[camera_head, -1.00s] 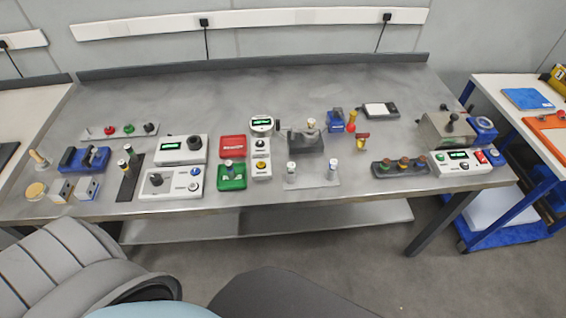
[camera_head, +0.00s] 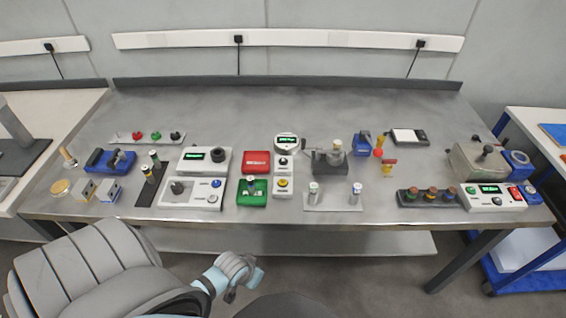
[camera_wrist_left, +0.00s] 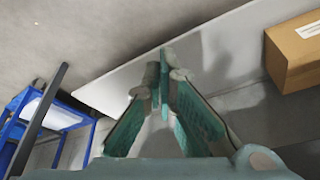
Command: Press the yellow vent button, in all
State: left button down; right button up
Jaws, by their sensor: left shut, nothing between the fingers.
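The yellow button (camera_head: 283,183) sits on top of a small white box (camera_head: 283,193) near the front edge of the bench, in the head view. A similar white box with a dark button (camera_head: 283,161) stands just behind it. My left arm's wrist end (camera_head: 238,268) is in front of the bench, low in the head view and well apart from the button. In the left wrist view my left gripper (camera_wrist_left: 163,62) is shut and empty, its teal-padded fingers together. The button is not in the left wrist view. My right gripper is not in view.
Left of the button are a green box (camera_head: 252,199), a red box (camera_head: 256,162) and a white control panel (camera_head: 191,199). Right of it is a stand with two knobs (camera_head: 334,208). The rear of the bench (camera_head: 290,112) is clear. A cardboard box (camera_wrist_left: 292,55) shows in the wrist view.

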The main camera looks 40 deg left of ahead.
pick_arm(q)
jog(key=w+d+r+t+h+b, duration=0.1)
jog(key=w+d+r, duration=0.15)
jog(key=r, duration=0.55)
jog(key=w+d+r+t, duration=0.1)
jog(key=w+r, duration=0.2)
jog(key=r, duration=0.5)
jog(key=w+a+r, duration=0.1)
jog(key=w+r, duration=0.1)
jog(key=w, duration=0.1)
jog(key=w+a+r+n, duration=0.1)
jog(key=w+a+r, duration=0.1)
jog(key=w, duration=0.1)
jog(key=w+a+r+n+t+h, duration=0.1)
jog(key=w+a+r, duration=0.1)
jog(key=w, duration=0.1)
jog(key=shift+w+a, duration=0.15)
jog(key=shift+w, duration=0.1)
jog(key=w+a+r+n+t, duration=0.2)
jog(key=w+a+r, duration=0.4)
jog(key=r, duration=0.3)
jog(key=shift+w+n, duration=0.35)
jog(key=shift+n, duration=0.45)
jog(key=b, duration=1)
send_over(281, 180)
notch_tip(281, 180, down, 7)
jog(key=shift+s+r, duration=0.1)
jog(key=shift+f, duration=1)
